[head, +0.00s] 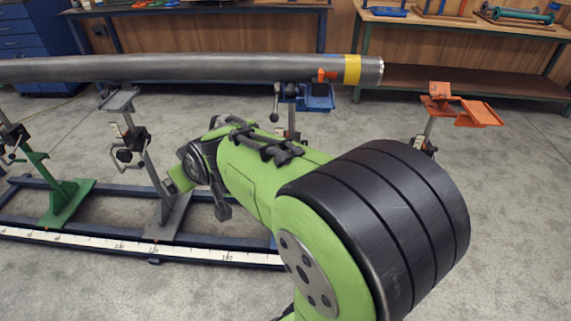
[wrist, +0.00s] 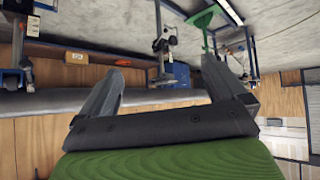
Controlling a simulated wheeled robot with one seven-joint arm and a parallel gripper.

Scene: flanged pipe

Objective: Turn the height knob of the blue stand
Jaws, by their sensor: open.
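The blue stand (head: 318,99) is under the right part of the pipe (head: 200,68). A dark handle (head: 275,113) with a ball end sticks out at its left. I cannot tell whether this is the height knob. My arm hides the stand's lower part. In the wrist view, which is upside down, a stand with blue parts (wrist: 13,77) is at the left edge, seemingly the blue stand. My gripper (wrist: 163,75) is open with nothing between its fingers. In the head view my gripper (head: 222,206) is partly hidden behind my arm, low and left of the blue stand.
A grey stand (head: 165,205) and a green stand (head: 66,203) stand on a blue rail frame (head: 25,215) with a scale. An orange stand (head: 478,114) is at the right, clear of the pipe. Workbenches (head: 470,82) line the back wall. Floor at the right is free.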

